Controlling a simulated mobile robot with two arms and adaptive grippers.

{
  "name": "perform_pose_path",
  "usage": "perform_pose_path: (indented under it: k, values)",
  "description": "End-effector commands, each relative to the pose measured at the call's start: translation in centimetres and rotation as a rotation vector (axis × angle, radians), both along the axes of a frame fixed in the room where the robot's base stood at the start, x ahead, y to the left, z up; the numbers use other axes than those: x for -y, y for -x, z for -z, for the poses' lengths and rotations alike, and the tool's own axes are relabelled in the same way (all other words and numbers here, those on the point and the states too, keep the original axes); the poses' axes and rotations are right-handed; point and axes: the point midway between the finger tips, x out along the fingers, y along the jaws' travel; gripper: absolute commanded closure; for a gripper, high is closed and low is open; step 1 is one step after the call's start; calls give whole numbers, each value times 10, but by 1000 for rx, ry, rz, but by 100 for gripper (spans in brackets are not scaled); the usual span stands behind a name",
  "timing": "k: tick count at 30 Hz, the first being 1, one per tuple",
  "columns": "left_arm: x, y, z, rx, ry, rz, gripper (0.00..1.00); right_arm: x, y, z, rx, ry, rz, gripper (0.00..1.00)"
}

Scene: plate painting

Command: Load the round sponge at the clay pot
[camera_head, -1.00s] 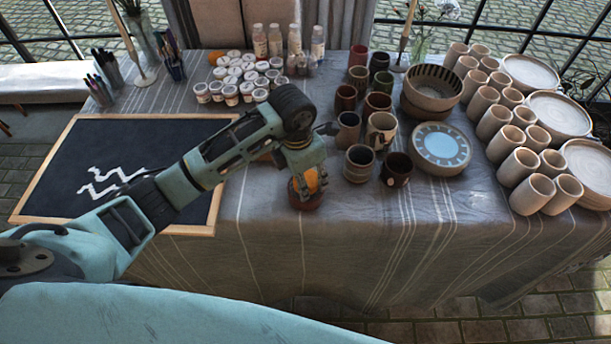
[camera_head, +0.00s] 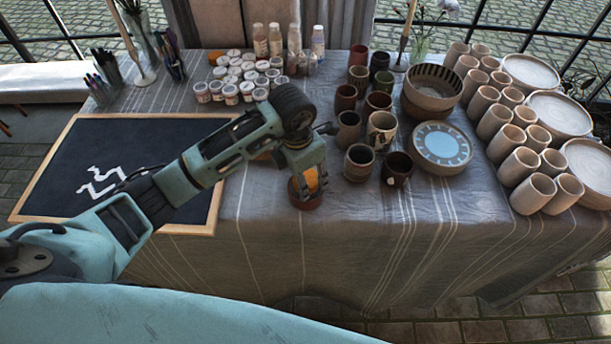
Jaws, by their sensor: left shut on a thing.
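My left gripper (camera_head: 307,180) points down at the front middle of the table. It is shut on an orange-yellow round sponge (camera_head: 311,178), mostly hidden between its fingers. Directly below is the small reddish-brown clay pot (camera_head: 306,202), near the table's front edge. The sponge's lower end is at the pot's mouth; I cannot tell how deep it sits inside. My right gripper is not in view.
A framed blackboard (camera_head: 90,160) lies at the left under my left arm. Dark mugs (camera_head: 397,168) stand close to the right of the gripper, with a blue-centred plate (camera_head: 441,146) beyond. White-lidded paint jars (camera_head: 231,93) stand behind. The front right cloth is clear.

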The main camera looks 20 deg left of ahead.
Motion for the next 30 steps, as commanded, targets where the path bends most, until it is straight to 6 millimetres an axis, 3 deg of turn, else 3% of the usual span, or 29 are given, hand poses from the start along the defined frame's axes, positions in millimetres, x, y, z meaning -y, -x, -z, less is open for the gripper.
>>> perform_pose_path:
  k: [13, 30]
  values:
    - [0, 1, -3, -4, -1, 0, 76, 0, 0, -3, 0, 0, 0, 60]
    - [0, 0, -49, -1, 0, 0, 76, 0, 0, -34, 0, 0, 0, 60]
